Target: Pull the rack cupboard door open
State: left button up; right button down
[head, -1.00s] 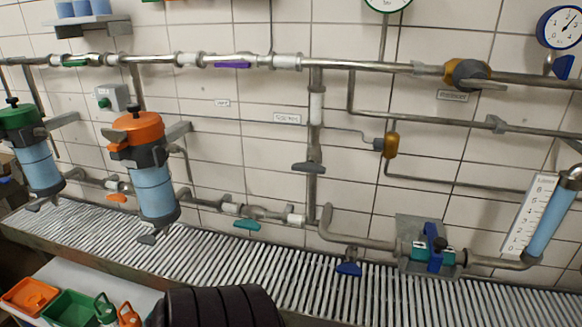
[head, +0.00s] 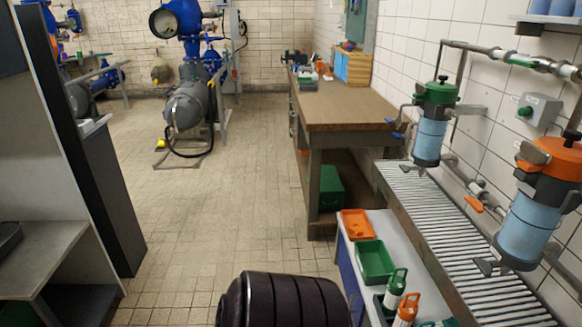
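No rack cupboard door can be made out for certain. A tall dark grey cabinet or panel (head: 105,195) stands at the left of the head view, beside a grey shelf unit (head: 40,250). I cannot tell whether either is the rack cupboard, and no door handle shows on them. Neither of my grippers is in view.
A wooden workbench (head: 345,105) stands at the back right, with a green box (head: 331,187) under it. A slatted bench (head: 470,250) and a low cabinet with orange (head: 357,223) and green (head: 374,262) trays line the right. The tiled floor (head: 225,205) between is clear.

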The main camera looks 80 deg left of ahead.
aim_at(358, 307)
jog(key=u, duration=2.15)
